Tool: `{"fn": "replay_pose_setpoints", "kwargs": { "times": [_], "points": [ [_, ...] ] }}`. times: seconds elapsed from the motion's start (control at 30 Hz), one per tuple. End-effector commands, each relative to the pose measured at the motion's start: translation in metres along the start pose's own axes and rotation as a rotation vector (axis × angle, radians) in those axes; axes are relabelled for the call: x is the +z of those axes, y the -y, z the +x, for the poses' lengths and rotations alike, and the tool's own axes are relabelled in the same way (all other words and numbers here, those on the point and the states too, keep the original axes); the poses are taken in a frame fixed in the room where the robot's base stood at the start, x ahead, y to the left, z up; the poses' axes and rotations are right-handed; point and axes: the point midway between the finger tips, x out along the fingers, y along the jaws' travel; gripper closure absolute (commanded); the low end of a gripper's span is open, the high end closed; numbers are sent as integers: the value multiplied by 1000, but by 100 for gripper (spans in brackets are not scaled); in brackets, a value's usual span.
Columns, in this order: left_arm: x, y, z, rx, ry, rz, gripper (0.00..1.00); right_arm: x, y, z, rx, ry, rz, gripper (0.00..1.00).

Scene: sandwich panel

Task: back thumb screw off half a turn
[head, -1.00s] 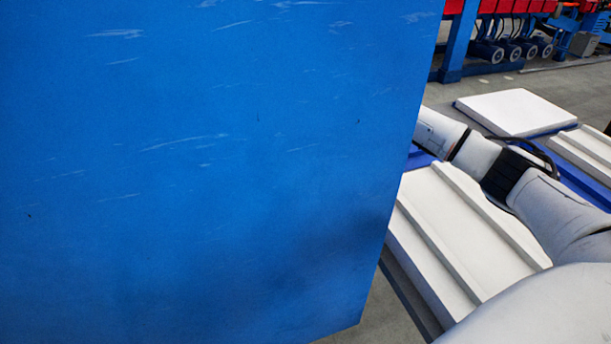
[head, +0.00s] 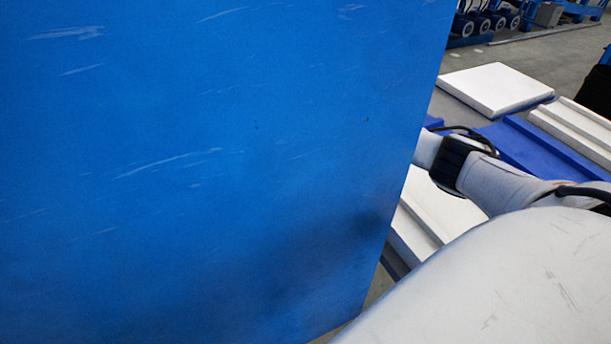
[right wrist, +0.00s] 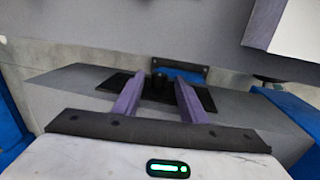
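In the right wrist view, my right gripper (right wrist: 159,80) has two purple fingers, spread apart. A small black knob (right wrist: 159,88), which looks like the thumb screw, stands between and beyond them on a dark plate (right wrist: 205,98). A gap shows on each side of the knob, so the fingers do not appear to touch it. In the head view a large blue panel (head: 220,170) hides the right gripper and the screw. My left gripper is in neither view.
The scratched blue panel fills most of the head view. White slabs (head: 495,88) lie on blue supports at the right, beside my arm. In the right wrist view, a white block (right wrist: 300,28) is at upper right and blue parts (right wrist: 10,115) are at the left edge.

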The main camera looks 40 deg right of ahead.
Motion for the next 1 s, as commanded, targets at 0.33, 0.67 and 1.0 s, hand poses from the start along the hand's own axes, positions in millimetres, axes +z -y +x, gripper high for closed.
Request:
{"fn": "replay_pose_setpoints", "kwargs": {
  "times": [0.33, 0.67, 1.0],
  "points": [
    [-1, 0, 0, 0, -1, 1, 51, 0, 0, 4, 1, 0, 0, 64],
    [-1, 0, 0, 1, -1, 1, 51, 0, 0, 4, 4, 1, 0, 100],
    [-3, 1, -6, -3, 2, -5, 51, 3, 9, 8, 215, 2, -1, 100]
  ]
}}
